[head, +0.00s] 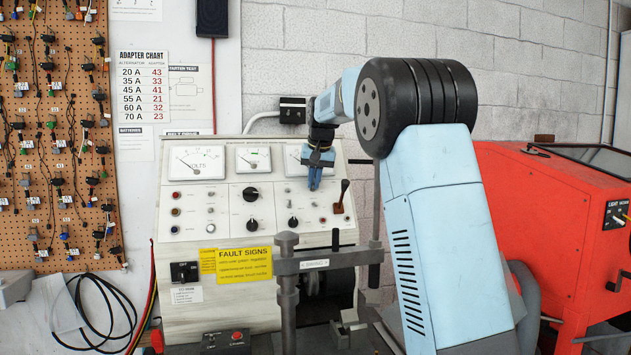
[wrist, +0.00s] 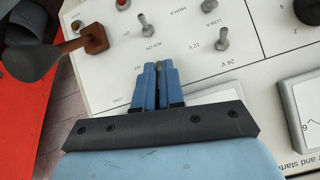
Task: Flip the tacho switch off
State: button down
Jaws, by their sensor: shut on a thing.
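The white tester panel (head: 222,200) stands against the wall, with meters, knobs and toggle switches on its sloped face. My gripper (head: 314,186) is at the panel's upper right, just below the right-hand meter. In the wrist view its blue fingers (wrist: 157,76) are close together, shut on a small grey toggle lever (wrist: 160,66) on the panel. This appears to be the tacho switch, but its label is not readable and its base is hidden by the fingers. I cannot tell which way the lever is tilted.
Neighbouring toggles (wrist: 222,40) stand beside the fingers in the wrist view. A brown-based lever with a dark knob (wrist: 96,40) is close by on the left. A yellow fault sign (head: 244,264) and a grey clamp post (head: 288,285) are lower. A red cabinet (head: 545,225) stands right.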

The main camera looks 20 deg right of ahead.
jog(key=shift+s+f+t, duration=0.15)
jog(key=shift+s+t, duration=0.15)
jog(key=shift+t, duration=0.5)
jog(key=shift+s+f+t, duration=0.15)
jog(key=shift+f+t, duration=0.05)
jog(key=shift+t, duration=0.55)
jog(key=shift+s+f+t, duration=0.15)
jog(key=shift+t, duration=0.6)
jog(key=c, duration=1.2)
grip_release()
jog(key=shift+c, duration=0.2)
jog(key=v, duration=1.3)
jog(key=shift+s+r, duration=0.25)
jog(key=shift+s, duration=0.05)
